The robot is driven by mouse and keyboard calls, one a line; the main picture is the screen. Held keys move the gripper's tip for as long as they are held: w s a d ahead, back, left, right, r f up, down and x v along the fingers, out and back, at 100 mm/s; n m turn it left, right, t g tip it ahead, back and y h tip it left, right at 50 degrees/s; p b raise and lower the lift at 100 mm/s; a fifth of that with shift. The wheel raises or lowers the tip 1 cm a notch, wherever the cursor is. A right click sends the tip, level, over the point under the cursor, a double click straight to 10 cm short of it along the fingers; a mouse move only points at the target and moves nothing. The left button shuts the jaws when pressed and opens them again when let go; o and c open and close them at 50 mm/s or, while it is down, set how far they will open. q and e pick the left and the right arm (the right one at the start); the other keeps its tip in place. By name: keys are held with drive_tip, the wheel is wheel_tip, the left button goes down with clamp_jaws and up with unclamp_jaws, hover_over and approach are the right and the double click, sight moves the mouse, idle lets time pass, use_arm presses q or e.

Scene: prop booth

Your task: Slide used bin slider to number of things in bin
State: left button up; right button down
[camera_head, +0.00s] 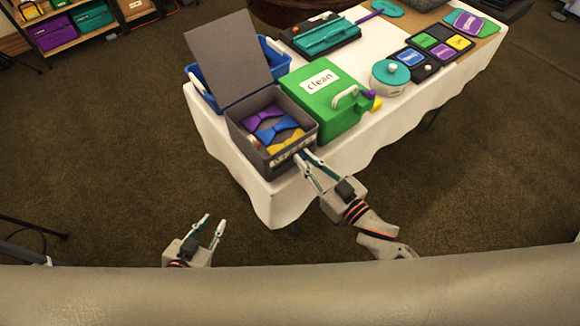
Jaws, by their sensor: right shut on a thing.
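The used bin is a dark grey box (240,132) with its lid (230,50) standing open, at the front left corner of the table. Inside lie a purple bow tie (262,118), a blue bow tie (278,129) and a yellow bow tie (287,142). A pale slider strip (284,158) runs along the bin's front face; its markings are too small to read. My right gripper (304,156) is shut on the slider at the strip's right end, and its fingers hide the knob. My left gripper (211,222) is open and empty, low in front of the table.
A green box labelled "clean" (318,108) stands right beside the bin. A blue crate (275,62) is behind it. A round white and teal pot (389,82) and trays (440,48) stand farther right. The floor in front is clear.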

drive_tip(key=shift+w+d, duration=0.55)
drive_tip(key=shift+d, duration=0.2)
drive_tip(key=c, duration=2)
unclamp_jaws()
drive_tip(key=shift+c, duration=0.2)
drive_tip(key=v, duration=1.2)
